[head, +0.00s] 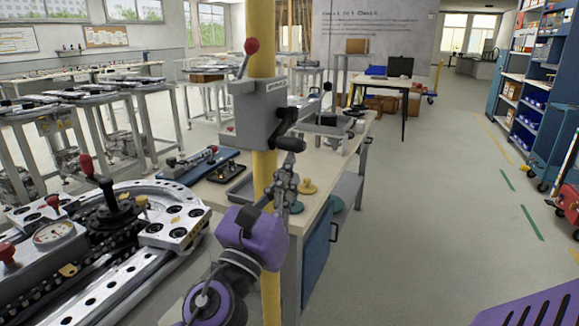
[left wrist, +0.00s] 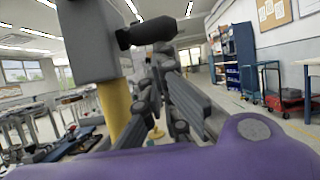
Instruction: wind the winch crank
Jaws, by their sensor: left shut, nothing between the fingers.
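The winch is a grey box (head: 257,108) on a yellow post (head: 262,58), with a red-knobbed lever (head: 250,48) on top. Its dark crank arm (head: 287,121) ends in a black handle (head: 290,144). My left gripper (head: 288,167) is just below the handle, shut and empty. In the left wrist view the black handle (left wrist: 148,32) sticks out to the right from the grey box (left wrist: 90,38), above my shut left gripper (left wrist: 170,62). I cannot tell whether the fingers touch the handle. My right gripper is not in view.
A workbench (head: 345,150) with a blue clamp tool (head: 200,163) and small brass parts stands behind the post. A ring track (head: 130,265) with red-knobbed levers is at lower left. The floor to the right is open, up to blue shelves (head: 530,90).

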